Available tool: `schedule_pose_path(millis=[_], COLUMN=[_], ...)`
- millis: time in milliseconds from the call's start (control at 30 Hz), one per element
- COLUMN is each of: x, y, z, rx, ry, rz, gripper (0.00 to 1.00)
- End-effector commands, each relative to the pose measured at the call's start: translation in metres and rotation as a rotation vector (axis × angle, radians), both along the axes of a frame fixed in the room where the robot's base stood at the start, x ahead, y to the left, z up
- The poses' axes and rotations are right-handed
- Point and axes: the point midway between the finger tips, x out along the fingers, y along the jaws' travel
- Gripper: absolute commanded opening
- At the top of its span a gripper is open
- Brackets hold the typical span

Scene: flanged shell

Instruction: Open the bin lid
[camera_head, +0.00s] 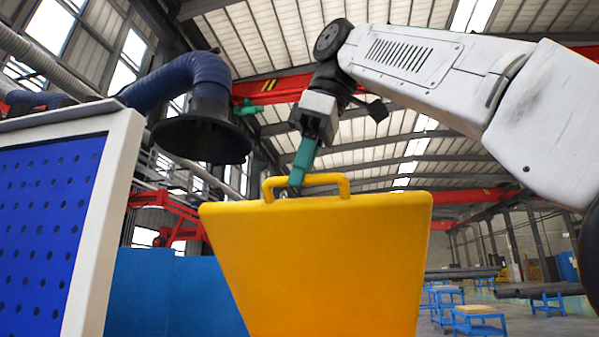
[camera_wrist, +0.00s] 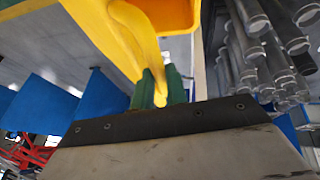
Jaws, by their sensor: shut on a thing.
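The yellow bin lid (camera_head: 325,270) stands raised in the middle of the head view, a broad flat panel that narrows downward. Its yellow loop handle (camera_head: 325,180) is at the top edge. My gripper (camera_head: 297,178) comes down from above, its green fingers shut on the left part of the handle. In the wrist view the handle (camera_wrist: 138,35) runs down between the green fingertips (camera_wrist: 160,88). Part of the yellow lid (camera_wrist: 180,14) shows above. The bin's body and the hinge are not visible.
A blue perforated panel (camera_head: 45,235) in a pale frame stands close at left. A dark hood on a blue duct (camera_head: 200,135) hangs above left of the lid. Blue panels (camera_head: 170,295) stand behind. Small blue tables (camera_head: 480,322) are far right.

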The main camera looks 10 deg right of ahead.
Motion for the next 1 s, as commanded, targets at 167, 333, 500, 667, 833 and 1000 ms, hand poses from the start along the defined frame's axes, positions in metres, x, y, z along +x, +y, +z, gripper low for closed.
schedule_pose_path(millis=[167,333,500,667,833,1000], x=[0.0089,0.0082,0.0066,0.0056,0.0041,0.0032], y=[-0.0020,-0.0025,-0.0015,-0.0007,0.0003,0.0001], z=[-0.0059,-0.0054,-0.0046,-0.0040,-0.0030,-0.0023], rx=[-0.006,-0.006,-0.005,-0.005,-0.003,-0.002], ry=[0.009,0.008,0.007,0.007,0.005,0.004], rz=[-0.012,-0.013,-0.009,-0.007,-0.004,-0.003], gripper=[0.00,0.36,0.36,0.36,0.36,0.36])
